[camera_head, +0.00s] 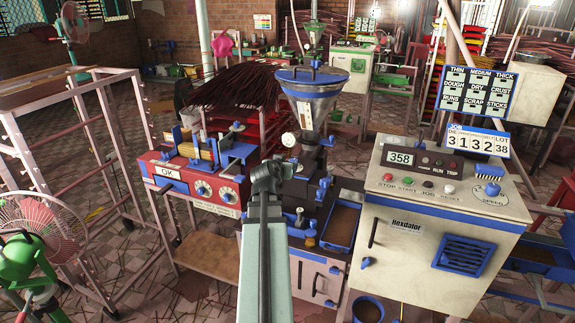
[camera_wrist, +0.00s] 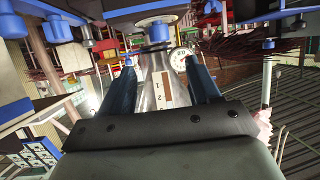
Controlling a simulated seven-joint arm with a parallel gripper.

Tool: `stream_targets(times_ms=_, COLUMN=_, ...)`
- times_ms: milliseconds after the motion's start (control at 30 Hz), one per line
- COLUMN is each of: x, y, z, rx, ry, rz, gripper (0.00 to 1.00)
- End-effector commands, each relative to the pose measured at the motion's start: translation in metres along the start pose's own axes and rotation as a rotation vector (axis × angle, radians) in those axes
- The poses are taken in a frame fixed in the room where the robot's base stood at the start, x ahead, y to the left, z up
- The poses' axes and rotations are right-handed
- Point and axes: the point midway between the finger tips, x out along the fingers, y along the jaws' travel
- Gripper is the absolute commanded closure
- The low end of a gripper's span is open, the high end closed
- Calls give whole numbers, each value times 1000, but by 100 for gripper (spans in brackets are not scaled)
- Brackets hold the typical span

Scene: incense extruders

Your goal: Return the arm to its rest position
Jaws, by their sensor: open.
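My gripper (camera_head: 272,172) is in the middle of the head view, at the end of my pale green arm. It is in front of the incense extruder's dark body, below its metal hopper (camera_head: 312,92) with the blue rim. In the wrist view my gripper (camera_wrist: 158,66) shows two dark blue fingers spread apart. The hopper's metal cone (camera_wrist: 157,88), with a numbered strip, shows between and beyond the fingers. Nothing is held between them. I cannot tell how far the fingers are from the cone.
A red machine (camera_head: 190,178) with dials stands left of my gripper. A cream control cabinet (camera_head: 445,210) stands right, its display reading 358. A blue-rimmed tray (camera_head: 341,226) lies between.

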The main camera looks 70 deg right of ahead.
Motion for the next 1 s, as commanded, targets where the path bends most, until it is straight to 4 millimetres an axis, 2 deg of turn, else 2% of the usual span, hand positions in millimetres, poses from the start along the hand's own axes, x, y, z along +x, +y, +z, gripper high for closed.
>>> stream_targets(times_ms=167, x=-8, y=0, z=0, rx=0, ry=-1, rz=1, gripper=38)
stream_targets(times_ms=767, x=-7, y=0, z=0, rx=-4, ry=-1, rz=0, gripper=38)
stream_targets(times_ms=900, x=-7, y=1, z=2, rx=-59, ry=-9, rz=6, gripper=38)
stream_targets(times_ms=1000, x=-8, y=6, z=12, rx=-135, ry=-60, rz=28, gripper=38)
